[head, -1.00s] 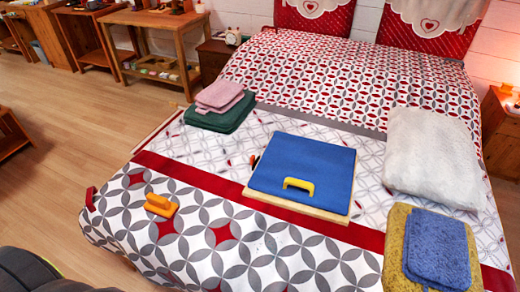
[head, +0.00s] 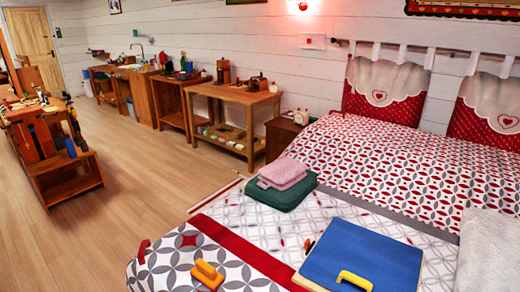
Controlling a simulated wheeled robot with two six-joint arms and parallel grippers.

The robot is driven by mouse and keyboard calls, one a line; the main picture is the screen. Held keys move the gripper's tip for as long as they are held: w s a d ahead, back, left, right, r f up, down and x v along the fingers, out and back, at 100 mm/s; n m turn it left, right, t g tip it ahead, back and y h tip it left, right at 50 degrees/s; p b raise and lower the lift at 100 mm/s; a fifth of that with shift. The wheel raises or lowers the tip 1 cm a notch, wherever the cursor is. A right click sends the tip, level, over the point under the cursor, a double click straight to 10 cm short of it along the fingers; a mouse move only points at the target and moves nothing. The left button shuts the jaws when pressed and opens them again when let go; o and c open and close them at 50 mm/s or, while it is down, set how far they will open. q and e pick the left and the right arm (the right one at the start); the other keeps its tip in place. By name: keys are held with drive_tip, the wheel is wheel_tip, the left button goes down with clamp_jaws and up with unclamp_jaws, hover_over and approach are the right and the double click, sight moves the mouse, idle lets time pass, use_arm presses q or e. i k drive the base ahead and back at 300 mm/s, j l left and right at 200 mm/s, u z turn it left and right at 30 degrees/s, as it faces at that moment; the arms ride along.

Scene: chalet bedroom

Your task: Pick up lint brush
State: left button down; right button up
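An orange object with a raised grip (head: 206,274), which looks like the lint brush, lies on the patterned bed cover near the bottom edge of the head view. It rests on the grey-and-white part of the cover, left of a blue flat board or case (head: 368,250) with a yellow handle (head: 354,280). Nothing is touching the orange object. Neither of my grippers shows in the head view.
A pink folded cloth (head: 283,172) lies on a green one (head: 275,195) on the bed. A white fluffy item (head: 490,250) is at the right edge. Wooden floor (head: 140,200) is open left of the bed. A wooden rack (head: 65,180) stands far left.

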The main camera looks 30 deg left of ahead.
sight(204, 274)
drive_tip(key=k+u, duration=0.1)
drive_tip(key=u, duration=0.35)
drive_tip(key=k+j+u, duration=0.1)
drive_tip(key=u, duration=0.35)
drive_tip(key=k+j+u, duration=0.1)
drive_tip(key=u, duration=0.35)
